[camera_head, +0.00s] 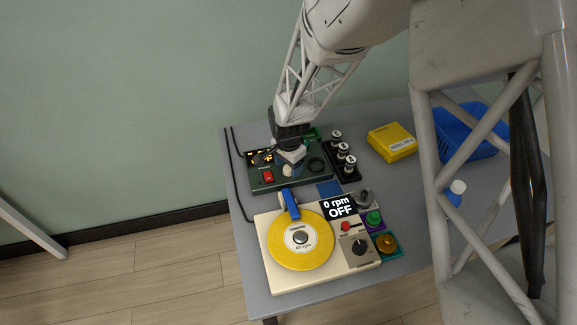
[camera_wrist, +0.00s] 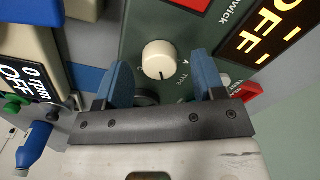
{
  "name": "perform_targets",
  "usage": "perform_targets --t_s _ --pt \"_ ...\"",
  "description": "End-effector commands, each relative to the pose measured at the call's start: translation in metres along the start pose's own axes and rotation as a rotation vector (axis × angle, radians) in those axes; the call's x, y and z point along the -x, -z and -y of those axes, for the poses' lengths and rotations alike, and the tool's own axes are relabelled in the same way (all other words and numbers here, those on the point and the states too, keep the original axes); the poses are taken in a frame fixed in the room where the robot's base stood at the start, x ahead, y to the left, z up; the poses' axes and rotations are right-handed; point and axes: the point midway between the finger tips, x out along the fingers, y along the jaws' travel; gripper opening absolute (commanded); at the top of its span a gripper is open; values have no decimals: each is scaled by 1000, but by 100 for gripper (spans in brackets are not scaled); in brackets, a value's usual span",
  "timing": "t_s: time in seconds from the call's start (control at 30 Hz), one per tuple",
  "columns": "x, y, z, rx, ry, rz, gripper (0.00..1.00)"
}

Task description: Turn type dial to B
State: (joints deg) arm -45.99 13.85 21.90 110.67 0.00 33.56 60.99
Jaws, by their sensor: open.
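The type dial (camera_wrist: 158,58) is a round cream knob on a dark green panel (camera_wrist: 205,28). A short dark mark shows at its lower edge in the wrist view. A letter A and the word TYPE are printed beside it; no B is readable. My gripper (camera_wrist: 162,80) is open, with its blue fingers either side of the dial's near edge and apart from it. In the head view my gripper (camera_head: 291,155) is above the green device (camera_head: 318,184) and partly covers it. An orange display (camera_wrist: 268,32) reads OFF.
A cream turntable device (camera_head: 262,222) with a yellow disc (camera_head: 288,253) stands in front; its display (camera_head: 339,207) reads 0 rpm OFF. A red switch (camera_head: 268,176) is on the green device.

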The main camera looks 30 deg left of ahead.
Motion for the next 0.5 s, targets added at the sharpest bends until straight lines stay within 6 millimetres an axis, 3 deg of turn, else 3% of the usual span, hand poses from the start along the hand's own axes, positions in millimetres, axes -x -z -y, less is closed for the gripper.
perform_targets --t_s 0.5 --pt "59 0 0 0 1 0 63"
